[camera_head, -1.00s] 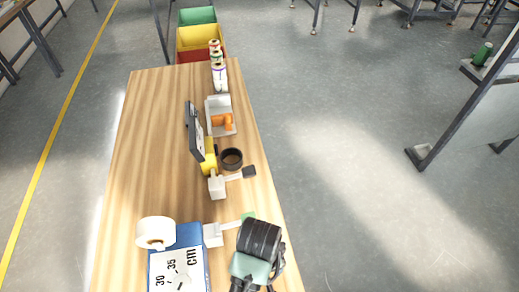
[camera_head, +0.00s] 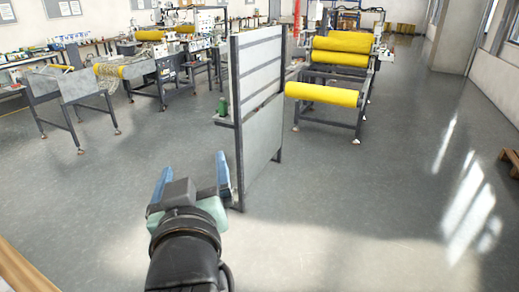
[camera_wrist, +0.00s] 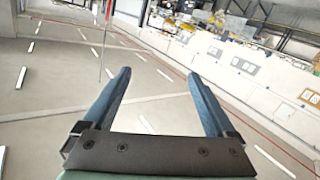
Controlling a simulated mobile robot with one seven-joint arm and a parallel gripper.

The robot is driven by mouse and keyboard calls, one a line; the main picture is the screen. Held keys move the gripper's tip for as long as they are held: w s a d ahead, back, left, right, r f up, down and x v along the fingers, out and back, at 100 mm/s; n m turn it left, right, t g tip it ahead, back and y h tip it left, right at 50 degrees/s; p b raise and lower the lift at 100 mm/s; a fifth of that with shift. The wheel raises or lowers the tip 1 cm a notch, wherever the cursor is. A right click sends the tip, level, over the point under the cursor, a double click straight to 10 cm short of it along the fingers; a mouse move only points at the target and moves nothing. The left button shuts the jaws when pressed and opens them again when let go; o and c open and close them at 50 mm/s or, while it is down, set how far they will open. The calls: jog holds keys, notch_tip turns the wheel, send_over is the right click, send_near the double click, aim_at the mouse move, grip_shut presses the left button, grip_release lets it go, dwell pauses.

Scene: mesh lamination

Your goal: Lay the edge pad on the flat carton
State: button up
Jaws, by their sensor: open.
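My gripper (camera_head: 192,170) is raised in front of me in the head view, over the grey floor. Its two blue fingers stand wide apart with nothing between them. I see neither an edge pad nor a flat carton in the current views.
A wooden table edge (camera_head: 14,268) shows at the lower left. A grey upright panel (camera_head: 258,110) stands on the floor beyond my gripper. A machine with yellow rollers (camera_head: 335,75) is behind it.

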jog(key=s+d+r+m+t+h, duration=0.1)
jog(key=s+d+r+t, duration=0.2)
jog(key=r, duration=0.6)
jog(key=s+d+r+m+t+h, duration=0.1)
jog(key=s+d+r+t, duration=0.3)
jog(key=r, duration=0.4)
jog(key=s+d+r+m+t+h, duration=0.1)
jog(key=s+d+r+m+t, duration=0.2)
jog(key=r, duration=0.6)
jog(key=shift+s+d+r+t+h, duration=0.35)
jog(key=shift+s+d+t+h, duration=0.05)
jog(key=shift+s+d, duration=0.6)
jog(key=shift+w, duration=0.1)
jog(key=shift+f+b, duration=0.85)
jog(key=shift+f, duration=0.05)
